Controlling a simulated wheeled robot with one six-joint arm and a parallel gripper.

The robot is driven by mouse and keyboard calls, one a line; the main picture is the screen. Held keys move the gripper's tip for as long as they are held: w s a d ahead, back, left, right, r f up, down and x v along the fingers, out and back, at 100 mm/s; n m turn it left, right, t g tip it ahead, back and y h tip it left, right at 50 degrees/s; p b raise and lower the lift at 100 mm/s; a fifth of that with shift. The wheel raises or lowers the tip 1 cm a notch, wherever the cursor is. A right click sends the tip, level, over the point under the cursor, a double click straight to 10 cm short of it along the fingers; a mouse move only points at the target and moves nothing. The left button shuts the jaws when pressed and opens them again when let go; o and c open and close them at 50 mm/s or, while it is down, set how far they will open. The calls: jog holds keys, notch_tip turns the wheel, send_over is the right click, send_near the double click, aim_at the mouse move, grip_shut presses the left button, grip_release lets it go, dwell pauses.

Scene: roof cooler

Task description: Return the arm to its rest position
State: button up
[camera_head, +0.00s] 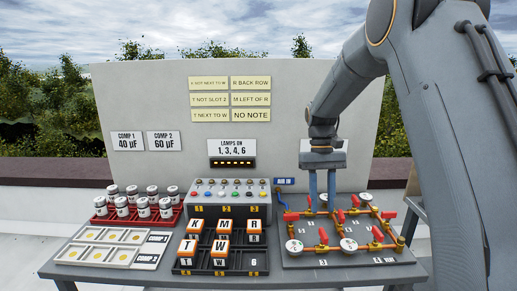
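My gripper (322,190) points straight down on the right of the bench, over the back part of the pipe board (340,259). Its two blue-grey fingers show a gap between them with nothing visible in it. The fingertips are close to the brass pipes and red valve handles (323,236). I cannot tell whether they touch anything. My arm comes in from the upper right and hides part of the panel behind.
A black rack (220,272) holds several lettered blocks. Behind it stands a grey lamp box (230,187). White-lidded jars fill a red tray (110,220) at left, behind a pale slotted tray (95,255). An upright panel (150,90) with note cards closes off the back.

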jog(key=s+f+t, duration=0.2)
jog(key=s, duration=0.9)
jog(key=s+f+t, duration=0.2)
jog(key=s+f, duration=0.1)
jog(key=s, duration=0.9)
jog(key=shift+d+f+m+t, duration=0.25)
jog(key=shift+d+m+t, duration=0.15)
jog(key=shift+o, duration=0.2)
jog(key=shift+s, duration=0.15)
